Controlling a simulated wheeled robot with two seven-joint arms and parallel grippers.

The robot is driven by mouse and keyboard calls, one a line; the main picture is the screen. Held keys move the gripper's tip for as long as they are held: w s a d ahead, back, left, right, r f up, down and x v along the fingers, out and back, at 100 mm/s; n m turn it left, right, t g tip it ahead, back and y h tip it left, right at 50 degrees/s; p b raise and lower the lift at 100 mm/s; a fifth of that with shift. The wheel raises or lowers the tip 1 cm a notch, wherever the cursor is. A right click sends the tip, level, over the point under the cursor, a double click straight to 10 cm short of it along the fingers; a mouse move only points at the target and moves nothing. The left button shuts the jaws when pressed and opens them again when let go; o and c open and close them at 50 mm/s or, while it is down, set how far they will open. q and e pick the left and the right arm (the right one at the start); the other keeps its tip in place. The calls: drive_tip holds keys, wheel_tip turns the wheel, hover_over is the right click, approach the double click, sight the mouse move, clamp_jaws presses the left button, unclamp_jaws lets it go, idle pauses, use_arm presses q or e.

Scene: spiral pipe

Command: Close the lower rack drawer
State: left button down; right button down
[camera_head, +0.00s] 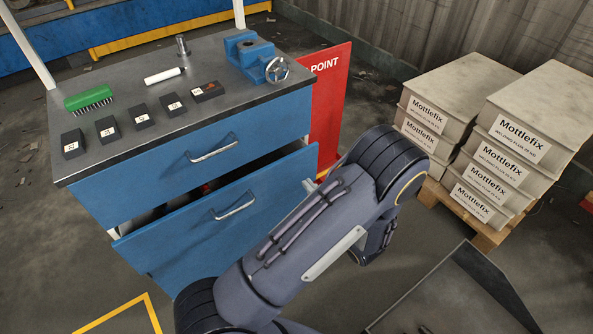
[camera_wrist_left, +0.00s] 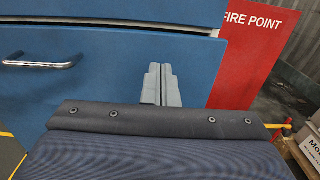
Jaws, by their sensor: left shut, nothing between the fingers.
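The lower rack drawer (camera_head: 190,240) is blue and stands pulled out from the rack, with a dark gap above its front. Its silver handle (camera_head: 234,208) is at the middle of the front. In the left wrist view, the drawer front (camera_wrist_left: 110,90) fills the left and middle, with its handle (camera_wrist_left: 40,63) at the left. My left gripper (camera_wrist_left: 161,84) is shut and empty, before the right part of the front; I cannot tell whether it touches. In the head view, my arm hides most of this gripper (camera_head: 309,185). My right gripper is not in view.
The upper drawer (camera_head: 150,170) is shut. The rack top holds a blue vise (camera_head: 250,55), a green brush (camera_head: 88,97) and several black blocks. A red sign (camera_head: 328,95) stands right of the rack. Stacked boxes (camera_head: 520,140) sit on a pallet at the right.

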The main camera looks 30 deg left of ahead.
sight(288, 162)
use_arm(q)
drive_tip(key=b+x, duration=0.1)
drive_tip(key=x, duration=0.6)
drive_tip(key=shift+a, duration=0.25)
drive_tip(key=x, duration=0.4)
drive_tip(key=shift+a, duration=0.25)
drive_tip(key=shift+w+a+r, duration=0.15)
drive_tip(key=shift+w+a, duration=0.05)
drive_tip(key=shift+a, duration=0.05)
